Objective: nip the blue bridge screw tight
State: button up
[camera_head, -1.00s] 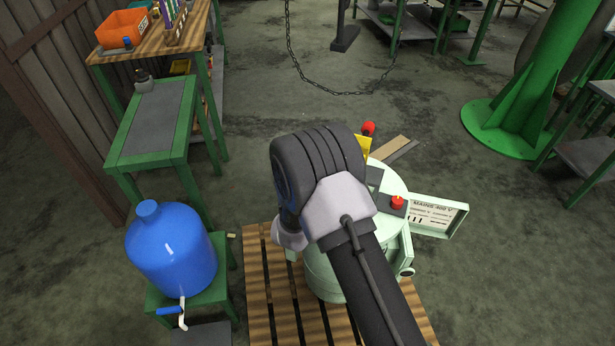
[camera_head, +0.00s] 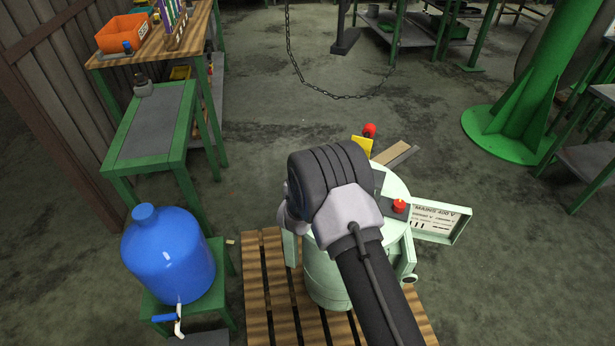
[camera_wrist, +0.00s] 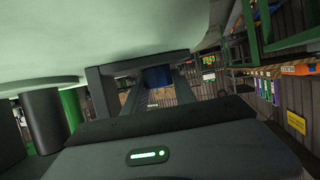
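A pale green round machine (camera_head: 324,278) stands on a wooden pallet, partly hidden behind my arm in the head view. Its pale underside or rim (camera_wrist: 90,40) fills the upper left of the wrist view. A small dark blue part (camera_wrist: 158,77), perhaps the bridge screw, shows just ahead of my gripper (camera_wrist: 150,90) in the wrist view. Dark finger-like parts stand on both sides of it. I cannot tell whether they touch it. In the head view my wrist hides the fingers and the screw.
A red button (camera_head: 399,206) and a MAINS 400 V panel (camera_head: 437,221) are at the machine's right. A blue water bottle (camera_head: 167,255) stands on a green stand at left. A green bench (camera_head: 150,130) is behind it.

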grip_shut()
jog(key=shift+m+h, duration=0.3)
jog(key=shift+h, duration=0.1)
jog(key=m+g+h, duration=0.1)
jog(key=m+h, duration=0.2)
jog(key=h, duration=0.1)
jog(key=shift+a+m, duration=0.1)
jog(key=shift+m, duration=0.2)
jog(key=shift+m+g+h, duration=1.9)
jog(key=shift+m, duration=0.3)
jog(key=shift+h, duration=0.3)
jog(key=o, duration=1)
grip_release()
